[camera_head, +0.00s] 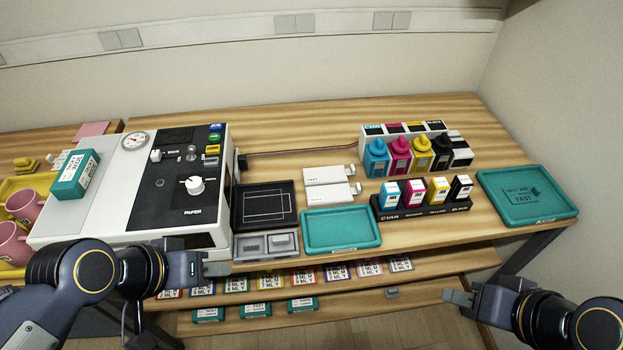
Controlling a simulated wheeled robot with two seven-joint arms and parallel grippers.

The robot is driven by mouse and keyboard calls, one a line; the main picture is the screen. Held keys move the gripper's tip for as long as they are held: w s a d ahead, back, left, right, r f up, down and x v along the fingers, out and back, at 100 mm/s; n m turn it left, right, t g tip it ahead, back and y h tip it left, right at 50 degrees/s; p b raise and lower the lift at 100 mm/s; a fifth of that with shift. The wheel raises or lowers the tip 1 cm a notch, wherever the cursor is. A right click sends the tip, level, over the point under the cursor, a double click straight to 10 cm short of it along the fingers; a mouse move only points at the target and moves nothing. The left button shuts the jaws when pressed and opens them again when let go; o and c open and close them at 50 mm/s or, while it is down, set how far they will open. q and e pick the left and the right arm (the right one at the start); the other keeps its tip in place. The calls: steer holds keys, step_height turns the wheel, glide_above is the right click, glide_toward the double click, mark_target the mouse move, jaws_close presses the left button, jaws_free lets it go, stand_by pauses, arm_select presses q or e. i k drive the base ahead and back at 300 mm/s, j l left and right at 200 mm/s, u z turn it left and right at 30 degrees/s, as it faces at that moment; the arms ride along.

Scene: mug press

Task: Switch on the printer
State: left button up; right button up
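The printer (90,205) is a large white machine on the left part of the table. Its dark panel (170,215) carries a white knob (195,186) above the word PAPER, a small white lever-like control (155,156), and a blue, a green (214,138) and a yellow button. No lit lamp can be made out. My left gripper (217,269) is in front of the printer's lower right corner, apart from the controls. My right gripper (459,298) is in front of the table, at the lower right. Both look empty; their finger gaps are unclear.
A teal box (75,175) lies on the printer's left side. Pink mugs (24,205) stand at the far left. A black tray (265,206), a teal tray (341,229), ink bottles (399,156) and cartridges (413,193) stand to the right. Coloured wires (300,152) run behind.

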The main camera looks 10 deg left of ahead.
mark_target(192, 149)
steer(key=u, duration=1.5)
